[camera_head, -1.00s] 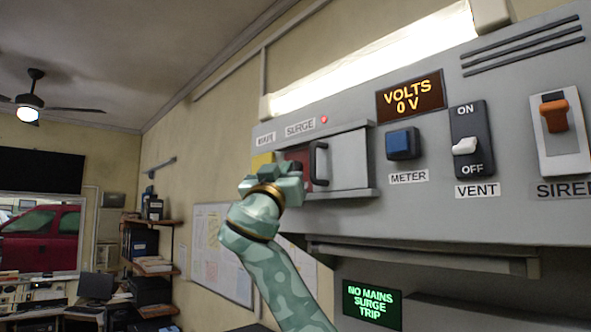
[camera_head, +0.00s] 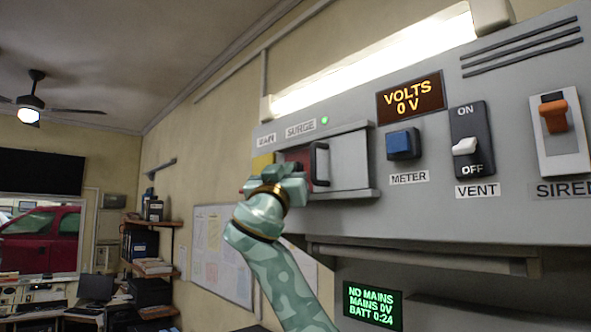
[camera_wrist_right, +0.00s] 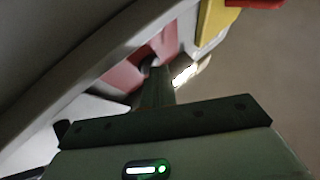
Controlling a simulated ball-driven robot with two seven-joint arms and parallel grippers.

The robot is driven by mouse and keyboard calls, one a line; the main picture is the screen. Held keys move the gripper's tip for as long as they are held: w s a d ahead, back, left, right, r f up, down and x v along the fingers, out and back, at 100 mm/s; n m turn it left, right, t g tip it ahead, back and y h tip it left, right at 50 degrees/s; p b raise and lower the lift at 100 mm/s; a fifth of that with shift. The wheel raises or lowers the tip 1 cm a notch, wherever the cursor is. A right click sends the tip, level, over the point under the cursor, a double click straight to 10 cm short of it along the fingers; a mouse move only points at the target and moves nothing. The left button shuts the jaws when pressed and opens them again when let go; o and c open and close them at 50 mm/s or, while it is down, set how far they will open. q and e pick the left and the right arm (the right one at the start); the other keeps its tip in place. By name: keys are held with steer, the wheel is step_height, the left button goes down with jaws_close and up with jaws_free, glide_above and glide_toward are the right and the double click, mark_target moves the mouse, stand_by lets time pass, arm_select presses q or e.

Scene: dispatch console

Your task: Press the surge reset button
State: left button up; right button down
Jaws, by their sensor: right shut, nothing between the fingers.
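The grey console carries a SURGE label (camera_head: 300,128) with a lit green lamp (camera_head: 324,121) beside it. Below the label, a red recessed area (camera_head: 303,156) shows left of a grey sliding cover (camera_head: 348,160) with a dark handle (camera_head: 320,164). My right gripper (camera_head: 287,172) is shut and empty, its tip at the lower part of the red area. It hides the button, so I cannot tell whether it touches it. In the right wrist view the shut fingers (camera_wrist_right: 155,88) reach toward the red surface (camera_wrist_right: 122,77). My left gripper is not in view.
A yellow panel (camera_head: 262,162) under the MAIN label sits just left of the red area. A blue METER button (camera_head: 402,144), a VENT switch (camera_head: 466,146) and an orange-handled SIREN switch (camera_head: 554,116) stand to the right. A green-text screen (camera_head: 371,304) is below, under a ledge.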

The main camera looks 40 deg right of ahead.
stand_by(0.5)
steer(key=shift+a+b, duration=0.3)
steer(key=shift+a, duration=0.35)
steer(key=shift+s+a+b, duration=0.15)
steer(key=shift+a+b, duration=0.05)
steer(key=shift+a, duration=1.05)
steer(key=shift+s+a+b, duration=0.1)
steer(key=shift+a+b, duration=0.05)
steer(key=shift+a, duration=1.1)
